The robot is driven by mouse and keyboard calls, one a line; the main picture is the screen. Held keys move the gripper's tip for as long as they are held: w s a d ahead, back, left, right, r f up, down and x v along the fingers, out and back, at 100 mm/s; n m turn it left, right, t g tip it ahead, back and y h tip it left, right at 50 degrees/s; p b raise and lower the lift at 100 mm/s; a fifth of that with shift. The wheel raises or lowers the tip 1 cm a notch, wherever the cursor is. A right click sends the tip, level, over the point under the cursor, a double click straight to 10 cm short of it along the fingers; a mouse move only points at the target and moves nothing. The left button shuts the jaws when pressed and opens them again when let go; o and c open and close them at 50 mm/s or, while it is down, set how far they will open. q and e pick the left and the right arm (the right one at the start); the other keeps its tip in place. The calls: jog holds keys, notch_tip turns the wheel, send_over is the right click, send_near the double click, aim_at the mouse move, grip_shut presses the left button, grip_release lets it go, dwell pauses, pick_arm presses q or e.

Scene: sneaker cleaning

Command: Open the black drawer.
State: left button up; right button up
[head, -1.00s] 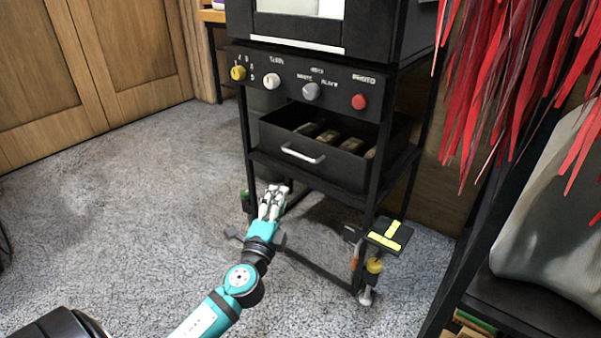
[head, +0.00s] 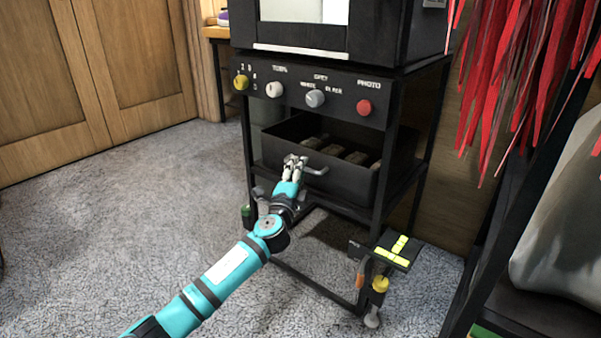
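The black drawer (head: 345,182) sits in the lower bay of the black metal stand, pulled partly out, with its top uncovered. Several dark brushes or blocks (head: 354,157) lie inside it. Its pale bar handle (head: 316,171) is on the front face. My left gripper (head: 294,160) is at the left end of the handle, with its pale fingers pointing up and away from me. The fingers cover that end of the handle. Whether they touch or grip it is unclear. My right gripper is out of view.
A control panel (head: 318,101) with several knobs and a red button (head: 364,107) is above the drawer. A small bracket with yellow strips (head: 397,251) juts out at the stand's lower right. Red streamers (head: 522,75) hang at the right. Carpet on the left is clear.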

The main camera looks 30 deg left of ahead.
pick_arm(q)
jog(key=shift+x, duration=0.9)
grip_shut()
